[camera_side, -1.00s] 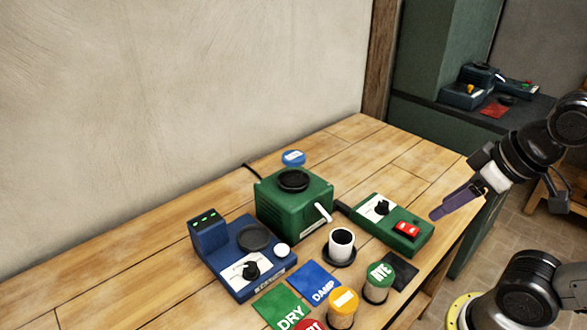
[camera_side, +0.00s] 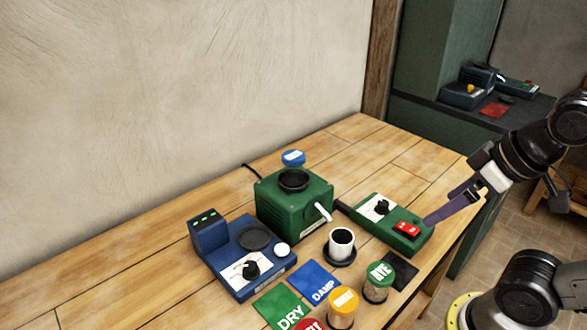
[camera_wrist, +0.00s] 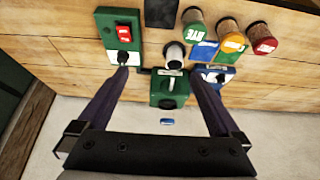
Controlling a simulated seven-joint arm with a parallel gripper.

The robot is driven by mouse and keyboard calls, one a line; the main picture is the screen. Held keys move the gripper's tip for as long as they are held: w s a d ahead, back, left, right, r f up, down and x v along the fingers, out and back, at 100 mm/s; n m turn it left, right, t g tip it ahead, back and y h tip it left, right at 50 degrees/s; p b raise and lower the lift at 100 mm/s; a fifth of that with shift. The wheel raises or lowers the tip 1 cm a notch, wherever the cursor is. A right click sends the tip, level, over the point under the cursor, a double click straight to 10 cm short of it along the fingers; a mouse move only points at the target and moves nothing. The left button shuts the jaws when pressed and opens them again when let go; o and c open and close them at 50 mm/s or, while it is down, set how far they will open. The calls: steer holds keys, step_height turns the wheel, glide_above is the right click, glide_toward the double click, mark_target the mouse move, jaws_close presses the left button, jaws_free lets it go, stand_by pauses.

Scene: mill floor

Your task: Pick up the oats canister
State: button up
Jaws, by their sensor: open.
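Three lidded canisters stand at the front of the bench: a green-lidded one marked RYE (camera_side: 378,283), a yellow-lidded one (camera_side: 342,307) and a red-lidded one (camera_side: 309,325), cut off by the frame edge. A blue-lidded item (camera_side: 293,157) stands behind the green mill. No label clearly reads oats, so I cannot tell which is the oats canister. The wrist view shows the green (camera_wrist: 197,32), yellow (camera_wrist: 234,42), red (camera_wrist: 264,44) and blue (camera_wrist: 167,121) lids. My gripper (camera_side: 430,220) is open and empty near the switch box, with fingers spread in the wrist view (camera_wrist: 158,76).
The green mill (camera_side: 293,205) stands mid-bench, with a blue scale-like device (camera_side: 242,262) to its left. A green switch box (camera_side: 390,225) is to its right. A white cup (camera_side: 341,243) stands in front. The back right bench (camera_side: 380,140) is clear.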

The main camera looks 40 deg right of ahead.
steer(key=w+r+m+g, duration=0.2)
steer(key=w+r+m, duration=0.9)
steer(key=r+m, duration=0.4)
steer(key=m+g, duration=0.3)
steer(key=g, duration=0.1)
glide_above(294, 155)
step_height(294, 155, down, 6)
step_height(294, 155, down, 8)
steer(key=shift+s+r, duration=0.1)
steer(key=shift+f, duration=3)
